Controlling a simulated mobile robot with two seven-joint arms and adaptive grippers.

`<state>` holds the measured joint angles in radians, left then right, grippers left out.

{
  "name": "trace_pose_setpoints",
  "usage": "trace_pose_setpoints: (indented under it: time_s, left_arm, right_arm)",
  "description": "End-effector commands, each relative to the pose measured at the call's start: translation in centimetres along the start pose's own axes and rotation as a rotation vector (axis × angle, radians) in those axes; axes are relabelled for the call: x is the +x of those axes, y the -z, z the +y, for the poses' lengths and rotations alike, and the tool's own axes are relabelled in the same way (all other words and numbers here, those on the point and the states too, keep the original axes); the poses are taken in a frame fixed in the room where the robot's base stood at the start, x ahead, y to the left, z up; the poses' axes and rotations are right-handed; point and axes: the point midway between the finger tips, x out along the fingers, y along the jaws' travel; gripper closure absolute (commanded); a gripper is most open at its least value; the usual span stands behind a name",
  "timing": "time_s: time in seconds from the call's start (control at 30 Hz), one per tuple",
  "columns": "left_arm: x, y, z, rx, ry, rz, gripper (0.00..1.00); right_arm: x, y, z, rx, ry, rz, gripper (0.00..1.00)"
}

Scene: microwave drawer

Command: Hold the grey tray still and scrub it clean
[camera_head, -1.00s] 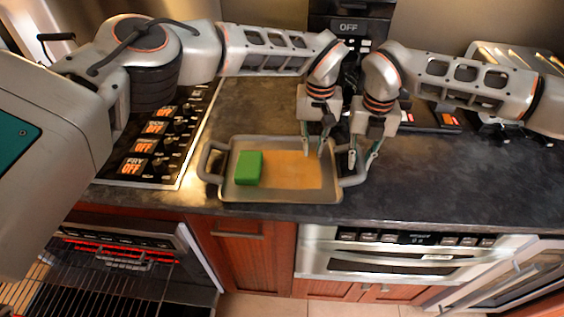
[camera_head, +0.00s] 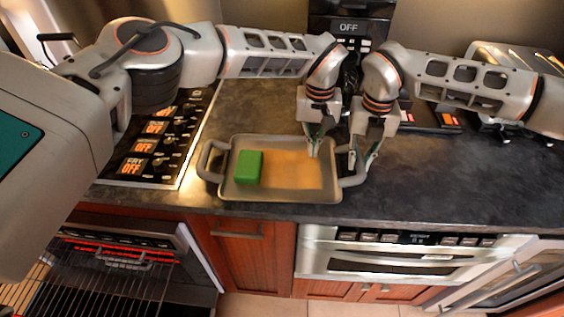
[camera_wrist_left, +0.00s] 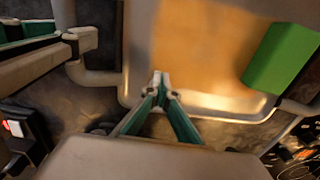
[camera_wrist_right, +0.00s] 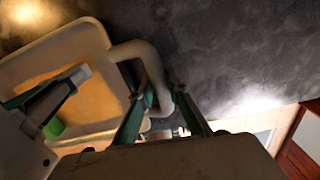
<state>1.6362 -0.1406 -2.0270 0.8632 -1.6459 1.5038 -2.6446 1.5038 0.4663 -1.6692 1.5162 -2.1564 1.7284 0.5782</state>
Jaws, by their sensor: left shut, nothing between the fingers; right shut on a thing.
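The grey tray (camera_head: 280,195) lies on the dark counter with a handle at each end and an orange-brown stain (camera_head: 297,170) across its floor. A green block-shaped sponge (camera_head: 249,167) sits in the tray's left part, apart from both grippers; it also shows in the left wrist view (camera_wrist_left: 283,58). My left gripper (camera_head: 313,153) is shut and empty, its tips over the tray's right part near the back rim. My right gripper (camera_head: 357,170) is shut on the tray's right handle (camera_wrist_right: 158,80), with its fingers on both sides of the bar in the right wrist view.
A stove control panel (camera_head: 160,145) lies left of the tray. A black appliance (camera_head: 350,30) stands at the back, and a toaster (camera_head: 510,65) at the back right. The counter right of the tray is clear. An open oven (camera_head: 110,260) is below left.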

Motion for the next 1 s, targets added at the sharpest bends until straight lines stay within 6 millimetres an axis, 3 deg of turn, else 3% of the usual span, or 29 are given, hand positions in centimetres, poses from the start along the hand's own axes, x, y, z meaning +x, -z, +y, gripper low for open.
trace_pose_setpoints:
  time_s: [0.67, 1.0]
  left_arm:
    - [0.8, 0.0, -0.1, 0.0, 0.001, 0.0, 1.0]
    - [0.9, 0.1, -1.8, -0.001, 0.003, -0.001, 1.0]
  right_arm:
    - [0.0, -0.1, 0.0, 0.003, 0.0, -0.001, 1.0]
    - [-0.1, -0.1, -0.1, 0.004, 0.0, -0.001, 1.0]
